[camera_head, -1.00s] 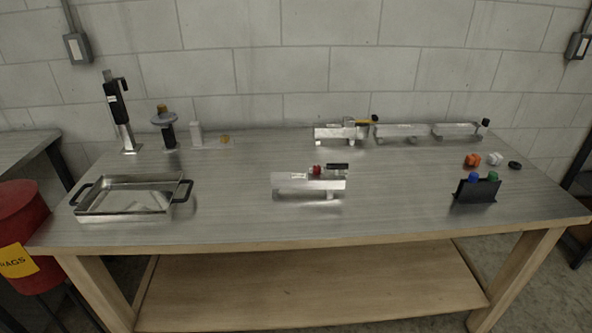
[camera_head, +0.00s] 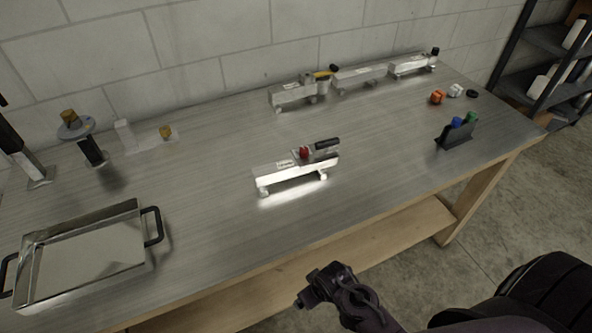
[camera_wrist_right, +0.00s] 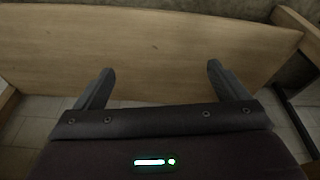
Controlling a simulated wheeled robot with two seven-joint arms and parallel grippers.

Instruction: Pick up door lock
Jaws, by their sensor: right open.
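I cannot tell for sure which part is the door lock. My right gripper (camera_head: 308,292) is in front of the table's near edge, well short of the trailer. In the right wrist view, its two fingers (camera_wrist_right: 160,80) are apart with nothing between them, facing the wooden lower shelf (camera_wrist_right: 150,55). My left gripper is not in view.
A metal tray with black handles (camera_head: 85,262) stands at the left. An orange part (camera_head: 437,97) and a black holder with blue and green caps (camera_head: 455,134) are at the right. The table around the middle trailer is clear.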

